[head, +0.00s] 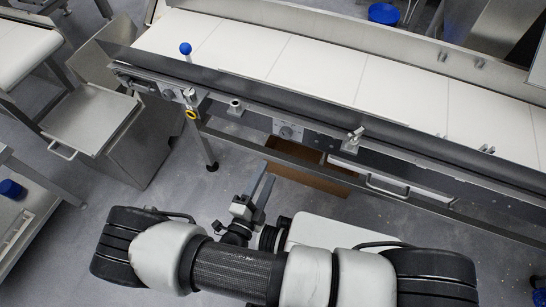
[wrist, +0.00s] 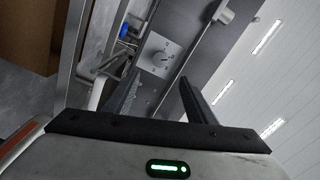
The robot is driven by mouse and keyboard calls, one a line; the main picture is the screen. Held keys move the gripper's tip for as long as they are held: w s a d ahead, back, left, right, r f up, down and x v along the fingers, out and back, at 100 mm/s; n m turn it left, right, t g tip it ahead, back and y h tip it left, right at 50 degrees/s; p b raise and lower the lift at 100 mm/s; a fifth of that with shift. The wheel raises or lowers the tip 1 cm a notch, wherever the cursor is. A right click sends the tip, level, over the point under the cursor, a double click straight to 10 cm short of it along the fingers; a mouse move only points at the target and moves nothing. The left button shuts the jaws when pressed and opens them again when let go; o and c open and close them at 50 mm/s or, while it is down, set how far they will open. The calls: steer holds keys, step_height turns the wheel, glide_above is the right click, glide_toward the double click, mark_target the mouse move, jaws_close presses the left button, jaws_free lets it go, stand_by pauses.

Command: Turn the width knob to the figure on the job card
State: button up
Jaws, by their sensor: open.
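A round grey knob (wrist: 163,58) on a pale square dial plate with dark scale marks is in the wrist view, just beyond my fingertips. Its figures are too small to read. The head view shows a similar knob (head: 286,131) on the conveyor's front rail, and another (head: 168,94) farther left; I cannot tell for certain which is the width knob. My gripper (head: 264,186) is open and empty, below and apart from the rail. In the wrist view its two fingers (wrist: 160,82) stand apart, with nothing between them. I cannot make out a job card.
The conveyor's pale belt (head: 320,70) runs across the back. A blue-topped lever (head: 186,50) and a yellow ring (head: 191,114) are at its left. A clamp handle (head: 355,134) juts out right of the middle knob. A brown box (head: 290,168) lies under the rail.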

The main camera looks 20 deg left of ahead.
steer(key=s, duration=0.4)
steer(key=shift+a, duration=0.15)
steer(key=shift+w, duration=0.1)
